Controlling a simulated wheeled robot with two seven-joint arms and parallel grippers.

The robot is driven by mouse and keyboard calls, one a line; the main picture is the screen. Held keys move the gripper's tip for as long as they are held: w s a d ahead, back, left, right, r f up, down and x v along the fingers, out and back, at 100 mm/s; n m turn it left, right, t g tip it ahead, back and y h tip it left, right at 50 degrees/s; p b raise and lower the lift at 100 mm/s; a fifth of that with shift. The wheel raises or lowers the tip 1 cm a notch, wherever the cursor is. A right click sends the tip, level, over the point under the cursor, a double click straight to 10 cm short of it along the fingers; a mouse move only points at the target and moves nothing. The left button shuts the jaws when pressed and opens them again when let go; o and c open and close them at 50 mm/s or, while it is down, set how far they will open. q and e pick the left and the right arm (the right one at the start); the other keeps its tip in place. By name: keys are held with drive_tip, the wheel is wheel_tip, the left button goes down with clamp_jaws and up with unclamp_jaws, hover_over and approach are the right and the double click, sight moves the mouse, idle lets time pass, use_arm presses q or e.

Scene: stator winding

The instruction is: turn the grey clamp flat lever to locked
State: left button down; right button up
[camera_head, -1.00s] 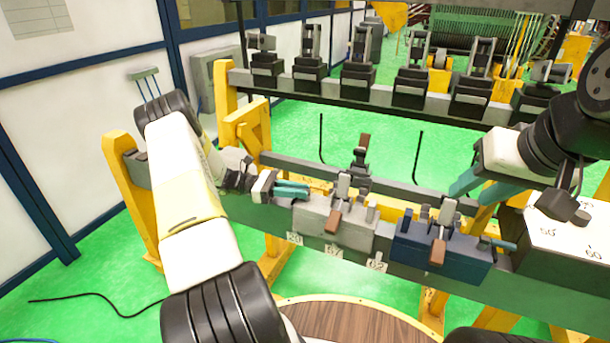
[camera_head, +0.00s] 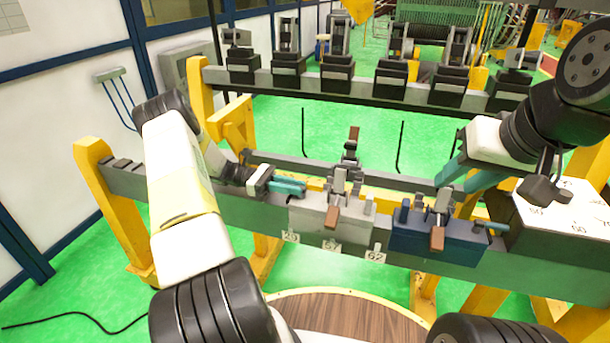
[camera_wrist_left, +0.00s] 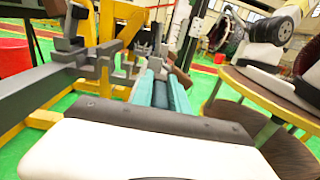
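The grey clamp (camera_head: 312,221) is mounted on the near rail. A flat lever with a brown handle (camera_head: 332,217) sticks out of its front towards me and points down. Another brown-tipped lever (camera_head: 353,134) stands upright behind it. My left gripper (camera_head: 303,187) is just left of the grey clamp's top, its teal fingers close together with nothing seen between them. The fingers also show in the left wrist view (camera_wrist_left: 158,75), pointing along the rail; contact with the clamp cannot be told. My right gripper (camera_head: 453,187) is open above and behind the blue clamp, partly hidden by its own arm.
The blue clamp (camera_head: 410,236) with its own brown lever (camera_head: 437,239) sits right of the grey one. A white-topped box (camera_head: 570,215) stands at the right. A second rail (camera_head: 310,86) with several black clamps runs behind.

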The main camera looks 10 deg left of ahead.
use_arm(q)
drive_tip(key=c, duration=1.4)
unclamp_jaws()
drive_tip(key=shift+o, duration=0.2)
drive_tip(key=a, duration=0.7)
drive_tip(key=shift+w+a, duration=0.4)
